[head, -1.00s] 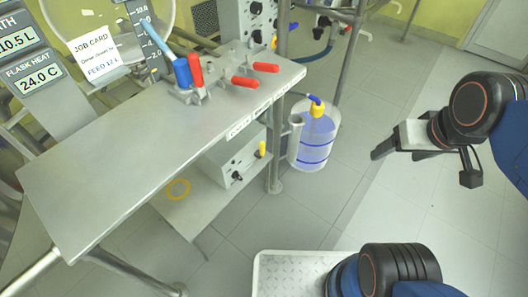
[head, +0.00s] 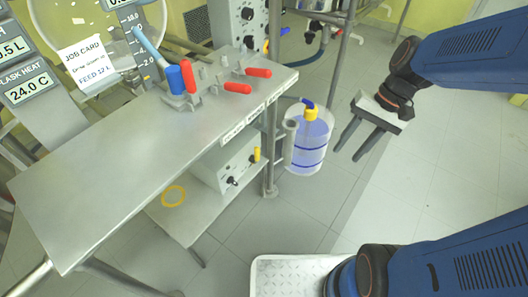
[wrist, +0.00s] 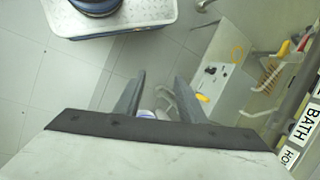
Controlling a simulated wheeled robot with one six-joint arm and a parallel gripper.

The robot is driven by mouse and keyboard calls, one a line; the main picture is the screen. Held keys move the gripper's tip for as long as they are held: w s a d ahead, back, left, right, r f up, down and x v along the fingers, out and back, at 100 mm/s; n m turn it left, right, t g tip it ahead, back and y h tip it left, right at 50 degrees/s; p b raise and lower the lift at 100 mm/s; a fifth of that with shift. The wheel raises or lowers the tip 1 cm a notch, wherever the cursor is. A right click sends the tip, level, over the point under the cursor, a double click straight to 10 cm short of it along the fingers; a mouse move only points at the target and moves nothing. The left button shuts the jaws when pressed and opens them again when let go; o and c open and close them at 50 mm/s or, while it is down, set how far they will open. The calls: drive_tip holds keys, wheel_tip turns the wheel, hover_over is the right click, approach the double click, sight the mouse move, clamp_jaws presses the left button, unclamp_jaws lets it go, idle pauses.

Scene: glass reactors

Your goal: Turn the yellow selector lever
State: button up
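A yellow lever (head: 257,154) stands upright at the right end of a light grey control box (head: 228,163), on the shelf under the steel bench. In the wrist view a yellow piece (wrist: 203,97) shows on what looks like the same box, right of my fingers. My gripper (head: 347,155) is to the right of the box, beyond the clear bottle, in free air. Its two dark fingers are apart and point down-left in the head view. They also show apart in the wrist view (wrist: 160,80), with nothing between them. The lever's base is too small to read.
The steel bench (head: 110,175) overhangs the box and carries red-handled and blue-handled valves. A clear bottle (head: 308,140) with a yellow cap stands between my gripper and the box, beside a bench leg. A yellow ring (head: 174,195) lies on the shelf. Open floor lies to the right.

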drive_tip(key=w+a+f+m+g+y, duration=0.1)
drive_tip(key=w+a+f+m+y, duration=0.2)
drive_tip(key=w+f+m+y, duration=0.65)
drive_tip(key=w+a+f+m+y, duration=0.35)
drive_tip(key=w+f, duration=0.85)
drive_tip(key=f, duration=0.4)
drive_tip(key=s+a, duration=0.2)
drive_tip(key=a, duration=1.4)
drive_tip(key=shift+s+a+r+y, duration=0.2)
drive_tip(key=shift+s+a+y, duration=0.05)
drive_tip(key=shift+a+y, duration=0.05)
clamp_jaws()
